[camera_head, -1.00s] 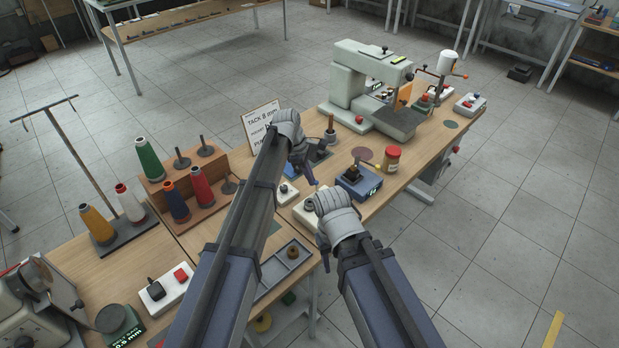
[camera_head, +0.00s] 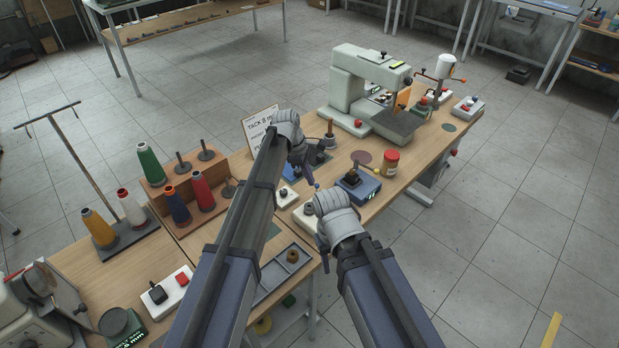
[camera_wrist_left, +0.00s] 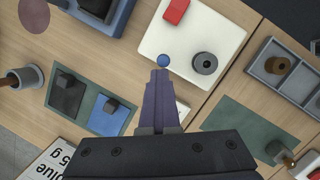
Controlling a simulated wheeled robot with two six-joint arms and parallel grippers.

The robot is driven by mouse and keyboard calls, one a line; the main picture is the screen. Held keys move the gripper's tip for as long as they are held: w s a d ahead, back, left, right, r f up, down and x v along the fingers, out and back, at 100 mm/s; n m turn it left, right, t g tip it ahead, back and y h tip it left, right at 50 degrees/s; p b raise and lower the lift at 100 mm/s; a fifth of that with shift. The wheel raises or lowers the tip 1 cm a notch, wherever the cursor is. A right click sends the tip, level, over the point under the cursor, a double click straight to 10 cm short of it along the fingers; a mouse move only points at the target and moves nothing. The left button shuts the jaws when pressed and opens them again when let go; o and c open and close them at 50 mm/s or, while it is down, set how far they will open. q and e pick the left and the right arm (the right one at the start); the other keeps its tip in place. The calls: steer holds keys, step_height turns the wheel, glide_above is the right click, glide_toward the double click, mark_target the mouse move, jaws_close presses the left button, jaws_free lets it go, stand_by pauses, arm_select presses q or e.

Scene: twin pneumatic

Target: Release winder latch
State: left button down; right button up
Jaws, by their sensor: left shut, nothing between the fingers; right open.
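The winder, a white plate (camera_wrist_left: 205,45), lies in the left wrist view. It carries a red block (camera_wrist_left: 176,10), a dark grey bobbin (camera_wrist_left: 204,63) and a small blue knob (camera_wrist_left: 164,60) that looks like the latch. My left gripper (camera_wrist_left: 160,74) is shut and empty, its tips right at the near side of the knob; I cannot tell if they touch. In the head view my left gripper (camera_head: 314,184) is above the winder (camera_head: 302,218), which the arms partly hide. My right gripper (camera_head: 322,242) is lower, beside the winder's front, open, its fingers mostly hidden.
A blue scale-like box (camera_head: 357,190) and a red-capped jar (camera_head: 390,162) stand to the right. A grey divided tray (camera_head: 284,270) is at the near edge. Thread cones (camera_head: 202,192) stand left; the sewing machine (camera_head: 368,95) is behind.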

arm_select(q)
steer(key=shift+s, duration=0.1)
steer(key=w+a+r+p, duration=0.1)
steer(key=a+r+p, duration=0.5)
steer(key=r+p, duration=0.3)
steer(key=shift+a+r+p, duration=0.25)
steer(key=shift+r+p, duration=0.05)
steer(key=shift+p, duration=0.05)
steer(key=shift+w, duration=0.1)
stand_by(0.4)
steer(key=s+d+m+y, duration=0.1)
steer(key=s+m+y, duration=0.3)
steer(key=s+m, duration=1.5)
steer(key=s+f, duration=0.1)
steer(key=s, duration=1)
steer(key=shift+y, duration=0.4)
